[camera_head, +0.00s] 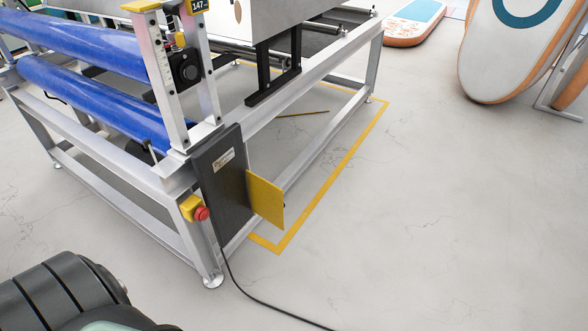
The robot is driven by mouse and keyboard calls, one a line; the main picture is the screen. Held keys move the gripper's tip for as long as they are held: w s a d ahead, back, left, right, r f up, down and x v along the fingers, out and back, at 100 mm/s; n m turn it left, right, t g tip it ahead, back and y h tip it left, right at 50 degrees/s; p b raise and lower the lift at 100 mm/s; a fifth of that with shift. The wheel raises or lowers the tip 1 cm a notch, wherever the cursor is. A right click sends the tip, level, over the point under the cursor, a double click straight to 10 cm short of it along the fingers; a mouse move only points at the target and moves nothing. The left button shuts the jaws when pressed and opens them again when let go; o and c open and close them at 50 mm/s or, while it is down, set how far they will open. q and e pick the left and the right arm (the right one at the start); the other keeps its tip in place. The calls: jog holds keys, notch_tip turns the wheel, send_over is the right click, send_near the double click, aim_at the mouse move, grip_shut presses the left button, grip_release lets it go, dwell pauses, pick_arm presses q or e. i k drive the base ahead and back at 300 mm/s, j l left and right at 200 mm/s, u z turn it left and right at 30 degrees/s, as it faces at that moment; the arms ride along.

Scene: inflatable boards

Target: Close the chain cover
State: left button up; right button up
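A yellow flat panel (266,199), which looks like the chain cover, stands out at an angle from the right edge of a dark grey upright housing (222,178). The housing is fixed at the near corner of the metal frame and has a small pale label. The panel looks swung open. Whatever lies behind it is hidden. Neither of my grippers is in view. A dark, rounded part of mine shows at the bottom left, well apart from the panel.
A red emergency button (202,214) on a yellow box sits left of the housing. Blue rollers (95,98) fill the frame's left side. A black cable (262,301) runs along the floor. Yellow tape (335,178) edges the machine. Boards stand top right; the right floor is clear.

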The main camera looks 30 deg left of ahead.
aim_at(266, 197)
jog(key=i, duration=1.25)
jog(key=i+z, duration=0.1)
jog(key=i, duration=1.15)
jog(key=i+u, duration=0.1)
jog(key=u, duration=0.3)
jog(key=i+u, duration=0.1)
jog(key=u, duration=0.3)
jog(key=i+l+u, duration=0.1)
jog(key=u, duration=0.35)
jog(key=l+u, duration=0.1)
jog(key=u, duration=0.3)
jog(key=i+l+u, duration=0.1)
jog(key=u, duration=1.85)
